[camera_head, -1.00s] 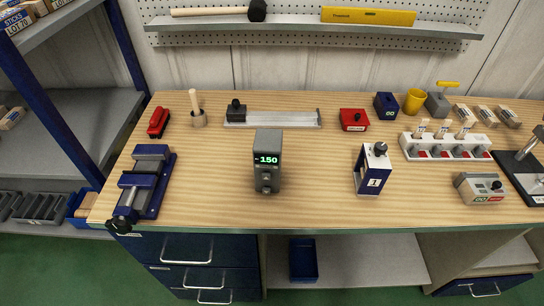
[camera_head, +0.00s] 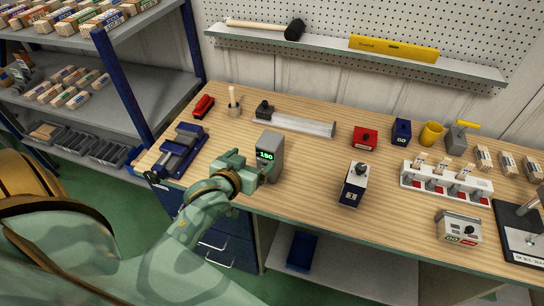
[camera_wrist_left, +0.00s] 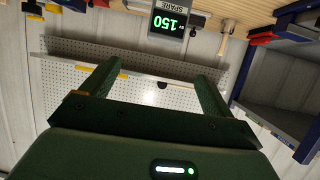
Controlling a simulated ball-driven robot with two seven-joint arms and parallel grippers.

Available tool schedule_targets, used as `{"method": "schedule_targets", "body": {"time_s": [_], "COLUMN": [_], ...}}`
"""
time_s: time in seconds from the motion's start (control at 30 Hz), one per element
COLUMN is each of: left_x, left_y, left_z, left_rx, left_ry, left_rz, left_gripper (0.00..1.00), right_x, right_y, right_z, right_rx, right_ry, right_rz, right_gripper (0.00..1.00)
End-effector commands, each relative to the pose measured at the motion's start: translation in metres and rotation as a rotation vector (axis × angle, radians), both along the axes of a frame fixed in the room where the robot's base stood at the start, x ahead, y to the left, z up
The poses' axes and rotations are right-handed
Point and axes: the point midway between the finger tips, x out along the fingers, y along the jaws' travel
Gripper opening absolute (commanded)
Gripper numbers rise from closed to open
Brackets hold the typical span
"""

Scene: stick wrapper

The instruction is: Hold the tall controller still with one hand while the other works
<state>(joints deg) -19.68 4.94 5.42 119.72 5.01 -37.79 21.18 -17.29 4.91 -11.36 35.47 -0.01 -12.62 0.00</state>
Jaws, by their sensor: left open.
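The tall grey controller (camera_head: 272,143) stands upright near the front edge of the bench, with a lit green "150" display. The same display shows at the top of the left wrist view (camera_wrist_left: 173,20), with a "SPARE" label beside it. My left gripper (camera_head: 262,173) is just in front of and to the left of the controller, overlapping its lower part in the head view. Its two fingers (camera_wrist_left: 158,72) are spread apart with nothing between them. I cannot tell whether a finger touches the controller. My right gripper is in neither view.
A blue vise (camera_head: 180,150) sits left of the arm. A blue-and-white box marked 1 (camera_head: 353,187) stands to the right, with bare wood between. A metal rail (camera_head: 300,124) lies behind. A white multi-station holder (camera_head: 445,182) and a grey box (camera_head: 459,228) are farther right.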

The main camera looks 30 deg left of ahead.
Motion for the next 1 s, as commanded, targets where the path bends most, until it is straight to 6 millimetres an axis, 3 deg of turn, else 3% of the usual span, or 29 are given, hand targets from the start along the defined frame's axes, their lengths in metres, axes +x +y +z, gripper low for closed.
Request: {"method": "schedule_targets", "body": {"time_s": [0.17,0.37,0.7,1.0], "left_x": [0.017,0.058,0.125,0.147], "left_y": [0.003,0.009,0.020,0.023], "left_z": [-0.011,-0.029,-0.057,-0.065], "left_rx": [-0.010,-0.010,-0.010,-0.009], "left_ry": [0.005,0.007,0.007,0.007], "left_rz": [0.006,0.005,0.005,0.004], "left_gripper": [0.87,0.87,0.87,0.87], "right_x": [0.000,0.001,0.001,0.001], "right_y": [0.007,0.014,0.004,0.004], "right_z": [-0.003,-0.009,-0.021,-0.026], "right_rx": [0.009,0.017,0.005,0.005], "right_ry": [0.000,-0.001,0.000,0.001], "right_rz": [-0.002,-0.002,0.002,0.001], "right_gripper": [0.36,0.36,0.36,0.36]}}
